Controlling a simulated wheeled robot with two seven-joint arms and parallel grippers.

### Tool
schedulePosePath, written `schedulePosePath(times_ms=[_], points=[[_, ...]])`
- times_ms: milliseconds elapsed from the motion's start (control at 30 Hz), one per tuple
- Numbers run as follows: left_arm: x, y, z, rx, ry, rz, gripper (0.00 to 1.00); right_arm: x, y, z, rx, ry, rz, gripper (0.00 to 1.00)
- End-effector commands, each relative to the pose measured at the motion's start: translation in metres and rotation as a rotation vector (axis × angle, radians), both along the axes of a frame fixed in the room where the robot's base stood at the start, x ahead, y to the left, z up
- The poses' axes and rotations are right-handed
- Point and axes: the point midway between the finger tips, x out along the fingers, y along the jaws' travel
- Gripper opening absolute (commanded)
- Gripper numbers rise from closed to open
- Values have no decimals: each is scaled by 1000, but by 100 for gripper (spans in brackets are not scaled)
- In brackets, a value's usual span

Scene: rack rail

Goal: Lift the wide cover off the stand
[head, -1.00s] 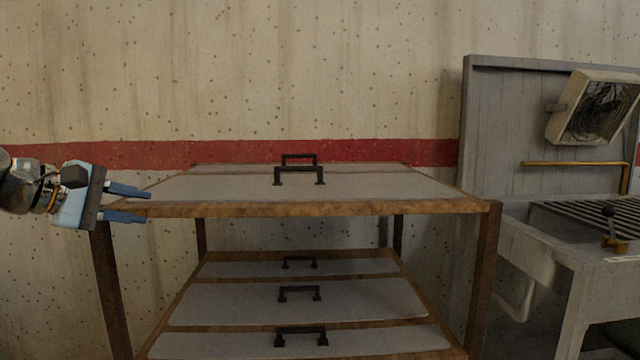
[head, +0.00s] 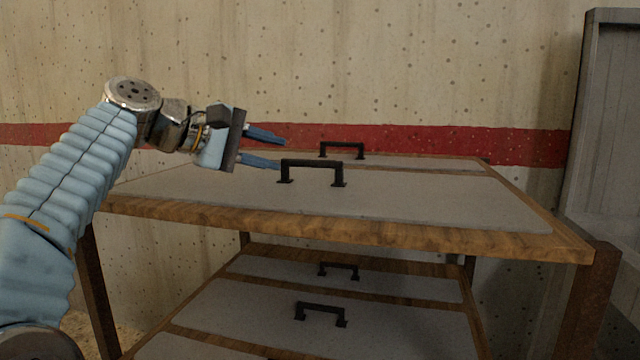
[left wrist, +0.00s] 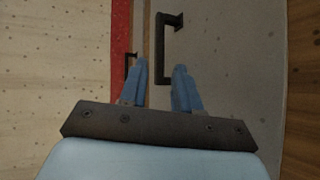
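The wide grey cover (head: 420,200) lies flat in the wooden top of the stand (head: 400,237), with a black bar handle (head: 312,163) on it. The cover (left wrist: 235,70) and its handle (left wrist: 161,48) also show in the left wrist view. My left gripper (head: 282,153) is open and empty, with its blue fingertips close to the left end of the handle in the head view. In the left wrist view the fingers (left wrist: 160,70) point toward the handle, with a gap between them. I cannot tell whether they touch it. My right gripper is not in view.
A narrower rear cover (head: 400,163) with its own handle (head: 342,146) lies behind the wide one. A lower shelf holds more covers (head: 390,310) with handles. A wall with a red stripe (head: 530,145) stands behind. A grey metal unit (head: 605,120) is at right.

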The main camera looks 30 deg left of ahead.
Motion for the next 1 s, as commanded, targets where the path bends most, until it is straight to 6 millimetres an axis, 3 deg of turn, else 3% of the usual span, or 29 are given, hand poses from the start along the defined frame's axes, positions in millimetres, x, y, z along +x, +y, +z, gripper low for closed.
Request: schedulePosePath(times_ms=[100,367,600,900,1000], points=[[20,-10,-7,-1,1,-3,32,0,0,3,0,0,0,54],[42,-21,-16,-1,2,-2,32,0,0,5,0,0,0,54],[74,-35,-28,-2,3,-2,32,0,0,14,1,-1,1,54],[81,-39,-31,0,0,0,32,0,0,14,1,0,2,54],[81,-38,-31,0,0,0,20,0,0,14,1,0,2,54]])
